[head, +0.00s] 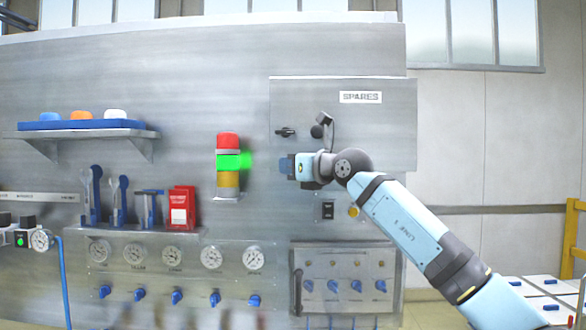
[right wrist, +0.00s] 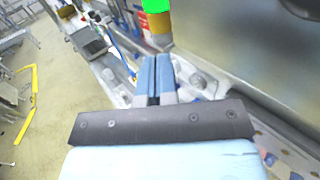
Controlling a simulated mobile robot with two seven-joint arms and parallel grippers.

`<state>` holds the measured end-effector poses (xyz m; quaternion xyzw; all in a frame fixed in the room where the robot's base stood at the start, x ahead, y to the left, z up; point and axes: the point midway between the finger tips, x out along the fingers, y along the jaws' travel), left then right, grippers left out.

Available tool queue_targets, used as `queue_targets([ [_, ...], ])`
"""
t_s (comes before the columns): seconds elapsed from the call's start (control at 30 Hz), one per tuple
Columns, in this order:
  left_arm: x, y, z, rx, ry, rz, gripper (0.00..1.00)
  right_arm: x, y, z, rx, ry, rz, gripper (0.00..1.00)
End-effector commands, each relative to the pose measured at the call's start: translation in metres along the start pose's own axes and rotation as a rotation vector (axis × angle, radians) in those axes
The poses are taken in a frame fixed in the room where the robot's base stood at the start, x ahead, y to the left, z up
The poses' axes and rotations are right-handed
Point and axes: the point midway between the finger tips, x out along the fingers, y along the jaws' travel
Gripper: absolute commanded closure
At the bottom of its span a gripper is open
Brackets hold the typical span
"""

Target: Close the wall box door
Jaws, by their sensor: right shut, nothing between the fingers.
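The grey wall box with a "SPARES" label (head: 360,97) is on the metal panel, right of the signal lamp. Its door faces me, with a dark latch knob (head: 285,131) near the left edge. I cannot tell from here whether the door is flush or slightly ajar. My right gripper (head: 286,165) is in front of the door's lower left part, below the knob, and hides some of its lower edge. Its blue fingers (right wrist: 153,78) are shut together and empty. A large grey surface (right wrist: 245,45) lies right of them, perhaps the door. My left gripper is out of view.
The signal lamp (head: 228,142), lit green, stands just left of my gripper. A shelf (head: 90,134) with coloured domes sticks out at the left. Below are tools, a red box (head: 182,207), gauges and blue valves. A lower panel (head: 344,265) has a side handle.

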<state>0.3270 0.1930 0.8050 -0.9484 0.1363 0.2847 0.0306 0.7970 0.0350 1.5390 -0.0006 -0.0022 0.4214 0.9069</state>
Motion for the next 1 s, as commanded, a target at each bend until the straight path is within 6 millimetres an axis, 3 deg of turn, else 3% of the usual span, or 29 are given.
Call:
queue_targets([
  [0.03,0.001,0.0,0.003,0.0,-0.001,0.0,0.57,-0.003,-0.001,-0.002,-0.001,0.001,0.0,1.0],
  [0.2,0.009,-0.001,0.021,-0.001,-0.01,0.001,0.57,-0.031,0.036,-0.006,-0.004,0.001,0.004,1.0],
  [0.4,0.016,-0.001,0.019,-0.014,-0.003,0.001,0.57,-0.053,0.064,-0.004,-0.001,0.002,0.003,1.0],
  [0.73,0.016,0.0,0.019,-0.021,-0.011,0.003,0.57,-0.064,0.078,-0.006,0.012,0.005,0.01,1.0],
  [0.87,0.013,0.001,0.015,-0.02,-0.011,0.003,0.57,-0.061,0.08,-0.034,0.113,0.005,0.079,1.0],
  [1.0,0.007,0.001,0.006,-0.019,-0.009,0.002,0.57,-0.064,0.087,-0.089,0.354,-0.021,0.218,1.0],
])
